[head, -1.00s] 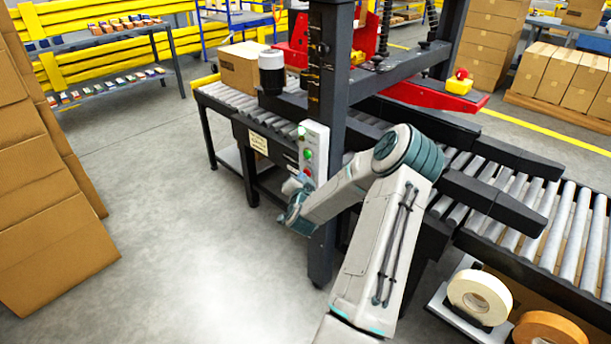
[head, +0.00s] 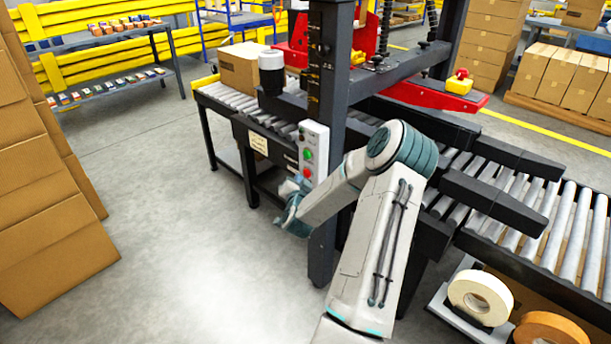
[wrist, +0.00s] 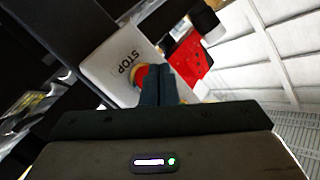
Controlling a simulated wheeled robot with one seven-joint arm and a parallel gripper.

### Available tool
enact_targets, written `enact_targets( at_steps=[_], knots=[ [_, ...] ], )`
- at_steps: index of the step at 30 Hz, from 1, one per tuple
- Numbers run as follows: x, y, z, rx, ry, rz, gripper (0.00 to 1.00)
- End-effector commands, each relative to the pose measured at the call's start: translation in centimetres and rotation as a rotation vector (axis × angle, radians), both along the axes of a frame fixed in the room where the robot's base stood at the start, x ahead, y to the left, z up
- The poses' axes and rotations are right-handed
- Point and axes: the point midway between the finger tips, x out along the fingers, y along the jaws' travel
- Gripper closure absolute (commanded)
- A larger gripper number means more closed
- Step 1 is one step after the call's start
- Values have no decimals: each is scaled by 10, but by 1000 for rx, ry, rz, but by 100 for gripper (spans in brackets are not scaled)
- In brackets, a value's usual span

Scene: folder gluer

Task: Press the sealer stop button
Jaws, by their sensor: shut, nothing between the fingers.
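The sealer's control box (head: 314,150) is a pale upright panel on the dark machine post in the head view. It has a green button (head: 308,155) above a red stop button (head: 307,173). In the wrist view, the white panel (wrist: 112,62) carries the word STOP beside the red button (wrist: 139,76), which has a yellow surround. My gripper (wrist: 159,70) is shut and empty, with its dark fingertips at the button, partly covering it. They appear to touch it. In the head view my wrist is low in front of the box, and the fingertips are hard to make out.
The roller conveyor (head: 510,215) runs to the right behind my arm. A carton (head: 240,68) sits at its far left end. Tape rolls (head: 480,297) lie at lower right. Stacked cardboard (head: 45,200) stands at left. The floor between is clear.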

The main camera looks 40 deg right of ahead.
Motion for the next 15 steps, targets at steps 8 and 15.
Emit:
enact_targets(
  at_steps=[8,15],
  knots=[
    [-1,28,-1,-1,2,5,100],
    [-3,51,-1,-1,1,4,100]
  ],
)
